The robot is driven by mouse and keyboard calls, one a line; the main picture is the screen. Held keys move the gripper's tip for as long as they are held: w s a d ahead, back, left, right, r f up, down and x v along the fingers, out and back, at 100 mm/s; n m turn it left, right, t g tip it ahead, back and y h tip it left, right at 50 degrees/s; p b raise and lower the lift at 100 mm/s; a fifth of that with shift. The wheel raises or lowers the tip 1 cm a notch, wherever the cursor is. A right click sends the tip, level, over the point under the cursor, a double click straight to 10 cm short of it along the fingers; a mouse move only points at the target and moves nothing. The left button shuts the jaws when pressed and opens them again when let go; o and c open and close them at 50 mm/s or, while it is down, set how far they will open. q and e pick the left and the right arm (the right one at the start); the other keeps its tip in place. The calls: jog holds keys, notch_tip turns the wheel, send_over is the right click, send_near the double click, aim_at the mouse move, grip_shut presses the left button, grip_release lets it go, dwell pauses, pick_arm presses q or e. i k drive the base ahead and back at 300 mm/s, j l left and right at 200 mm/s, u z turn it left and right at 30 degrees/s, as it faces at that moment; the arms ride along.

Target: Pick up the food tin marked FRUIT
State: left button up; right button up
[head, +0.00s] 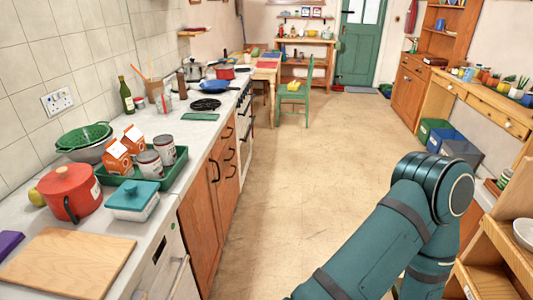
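Two grey tins stand in a green tray (180,172) on the left counter. The front tin (150,168) and the rear tin (165,152) have labels too small to read, so I cannot tell whether either is marked FRUIT. Another tin-like container (504,179) stands on the shelf unit at the right edge; its marking is also unreadable. My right arm comes in from the bottom right, over the floor, but its gripper is not in view. My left arm and gripper are not in view.
Two orange-and-white cartons (117,157) share the tray. A red pot (70,192), a teal-lidded dish (132,198), a wooden board (70,262) and a green colander (84,136) stand close around it. The floor (290,170) along the middle is clear.

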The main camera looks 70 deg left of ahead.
aim_at(164, 143)
jog(key=u, duration=1.15)
jog(key=i+j+u, duration=0.1)
jog(key=i+u, duration=1.05)
jog(key=i, duration=1.3)
jog(key=i+l+u, duration=0.1)
jog(key=u, duration=4.2)
jog(key=l, duration=0.1)
